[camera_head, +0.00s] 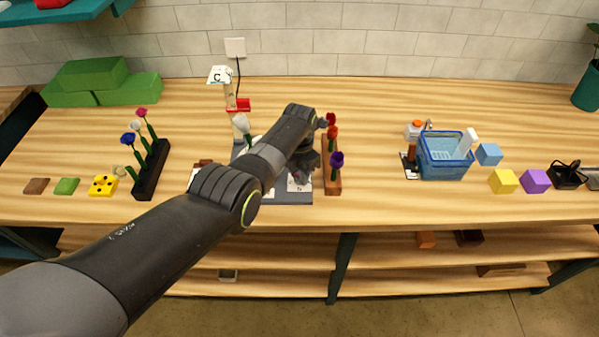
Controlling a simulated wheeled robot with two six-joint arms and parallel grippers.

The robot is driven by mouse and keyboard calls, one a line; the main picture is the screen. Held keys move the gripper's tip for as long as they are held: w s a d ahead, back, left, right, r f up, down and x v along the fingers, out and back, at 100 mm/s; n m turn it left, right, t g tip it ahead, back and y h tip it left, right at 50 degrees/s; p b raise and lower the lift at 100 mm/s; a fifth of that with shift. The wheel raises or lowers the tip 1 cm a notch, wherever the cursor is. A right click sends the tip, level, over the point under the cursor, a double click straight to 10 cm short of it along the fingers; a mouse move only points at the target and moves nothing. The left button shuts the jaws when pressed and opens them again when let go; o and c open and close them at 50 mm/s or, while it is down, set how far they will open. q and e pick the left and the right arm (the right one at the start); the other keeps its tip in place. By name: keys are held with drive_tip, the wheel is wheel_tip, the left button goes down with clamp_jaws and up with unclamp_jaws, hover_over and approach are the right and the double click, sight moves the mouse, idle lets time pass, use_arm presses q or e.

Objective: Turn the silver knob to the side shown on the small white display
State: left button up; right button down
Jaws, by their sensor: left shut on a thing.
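A small white sign with a dark letter C (219,75) stands on a post at the back of the table; I cannot tell whether it is the display. A dark grey board (285,196) with white marked cards (298,183) lies mid-table, partly covered by my left arm. My left gripper (301,172) points down over the board's right part. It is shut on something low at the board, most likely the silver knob. The knob itself is hidden by the gripper and arm, so its turn cannot be read. My right gripper is not in view.
A dark flower rack (151,171) stands left and a brown one (332,182) stands close right of my gripper. A blue basket (445,158) and coloured cubes (503,181) are at right. The table between rack and basket is clear.

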sight(299, 175)
use_arm(q)
drive_tip(key=shift+w+r+n, duration=0.15)
drive_tip(key=shift+n, duration=0.25)
drive_tip(key=o, duration=1)
drive_tip(key=shift+c, duration=0.2)
drive_tip(key=shift+r, duration=0.25)
wheel_tip(299, 175, up, 6)
drive_tip(key=shift+f+p, duration=0.1)
drive_tip(key=shift+p, duration=0.6)
wheel_tip(299, 175, up, 11)
drive_tip(key=b, duration=0.2)
